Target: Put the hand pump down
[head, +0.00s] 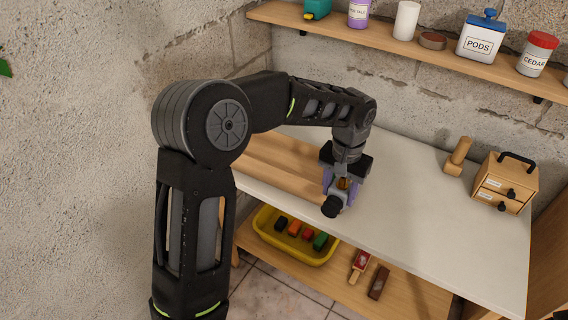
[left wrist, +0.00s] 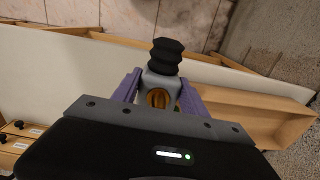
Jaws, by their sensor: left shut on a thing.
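The hand pump has a grey body and a black ribbed end (head: 331,207). In the left wrist view the pump (left wrist: 165,60) sits between the purple fingers, black end pointing away, with an orange-brown part in its body. My left gripper (head: 343,184) points down over the white worktop (head: 420,215), near its front edge. The gripper (left wrist: 158,92) is shut on the pump. I cannot tell whether the pump touches the worktop. My right gripper is not in view.
A wooden board or tray (head: 270,165) lies left of the gripper. A small drawer box (head: 505,183) and a wooden piece (head: 458,156) stand at the right. Below is a yellow bin (head: 265,222) with coloured blocks. The worktop's middle is clear.

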